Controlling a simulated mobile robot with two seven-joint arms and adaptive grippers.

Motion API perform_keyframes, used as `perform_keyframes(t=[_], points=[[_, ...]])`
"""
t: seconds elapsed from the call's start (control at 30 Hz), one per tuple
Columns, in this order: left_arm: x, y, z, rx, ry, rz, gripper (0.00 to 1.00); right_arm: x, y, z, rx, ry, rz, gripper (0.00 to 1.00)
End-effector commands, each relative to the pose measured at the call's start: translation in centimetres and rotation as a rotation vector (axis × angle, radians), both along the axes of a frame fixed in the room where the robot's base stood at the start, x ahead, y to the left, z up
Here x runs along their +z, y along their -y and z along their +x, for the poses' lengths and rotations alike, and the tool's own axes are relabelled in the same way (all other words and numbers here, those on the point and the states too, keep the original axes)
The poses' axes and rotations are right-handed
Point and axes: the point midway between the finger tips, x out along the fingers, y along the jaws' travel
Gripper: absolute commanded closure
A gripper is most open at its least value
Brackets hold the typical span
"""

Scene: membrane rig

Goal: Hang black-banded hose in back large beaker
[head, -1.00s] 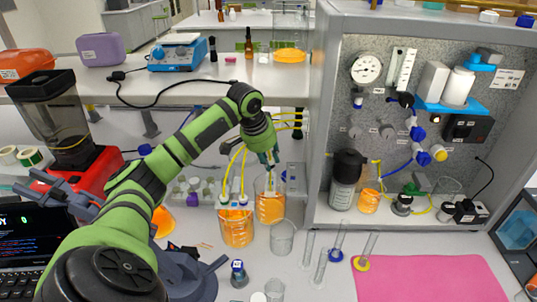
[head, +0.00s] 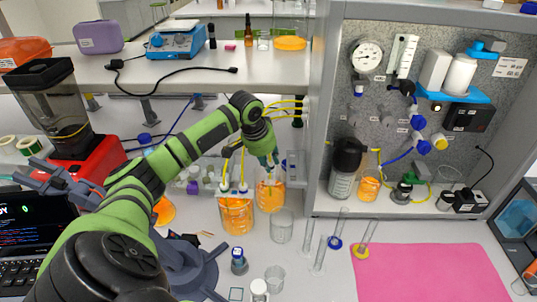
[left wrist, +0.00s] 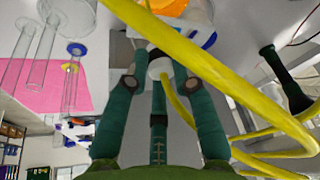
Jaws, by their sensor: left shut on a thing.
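The back large beaker (head: 270,198) stands on the bench holding orange liquid. The front large beaker (head: 237,222), just left of and nearer than it, also holds orange liquid, with yellow hoses (head: 243,168) entering its top. My left gripper (head: 268,164) points down at the back beaker's mouth. In the left wrist view its green fingers (left wrist: 157,75) are closed around a white end piece with yellow hose (left wrist: 180,108) beside it. My right gripper is not in view.
An empty beaker (head: 281,227) stands close in front of the back beaker. Slim cylinders (head: 319,255) stand to its right, before a pink mat (head: 430,272). The grey rig cabinet (head: 322,150) rises just right of the gripper. A bottle rack (head: 195,182) stands behind left.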

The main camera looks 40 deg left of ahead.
Motion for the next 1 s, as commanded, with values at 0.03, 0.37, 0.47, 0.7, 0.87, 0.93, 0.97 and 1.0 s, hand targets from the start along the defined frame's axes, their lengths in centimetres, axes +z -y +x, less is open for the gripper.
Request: perform_keyframes(t=[0.03,0.37,0.47,0.7,0.87,0.93,0.97,1.0], points=[[-0.3,0.0,0.0,0.000,-0.001,-0.001,1.00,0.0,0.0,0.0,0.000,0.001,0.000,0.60],[-1.9,0.0,0.0,-0.001,0.000,-0.001,1.00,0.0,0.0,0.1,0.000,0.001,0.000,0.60],[-2.3,0.0,0.0,-0.001,0.000,0.000,1.00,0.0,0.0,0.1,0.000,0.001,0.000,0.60],[-2.9,0.0,0.0,-0.001,0.001,0.000,1.00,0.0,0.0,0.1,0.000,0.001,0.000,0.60],[-3.0,0.0,0.0,-0.001,0.001,0.000,1.00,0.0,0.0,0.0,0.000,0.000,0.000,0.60],[-3.0,0.0,0.0,-0.001,0.001,0.000,1.00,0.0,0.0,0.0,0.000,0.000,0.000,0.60],[-3.0,0.0,0.0,-0.001,0.001,0.000,1.00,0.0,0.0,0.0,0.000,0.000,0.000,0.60],[-3.0,0.0,0.0,-0.001,0.001,0.000,1.00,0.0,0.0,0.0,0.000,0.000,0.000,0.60]])
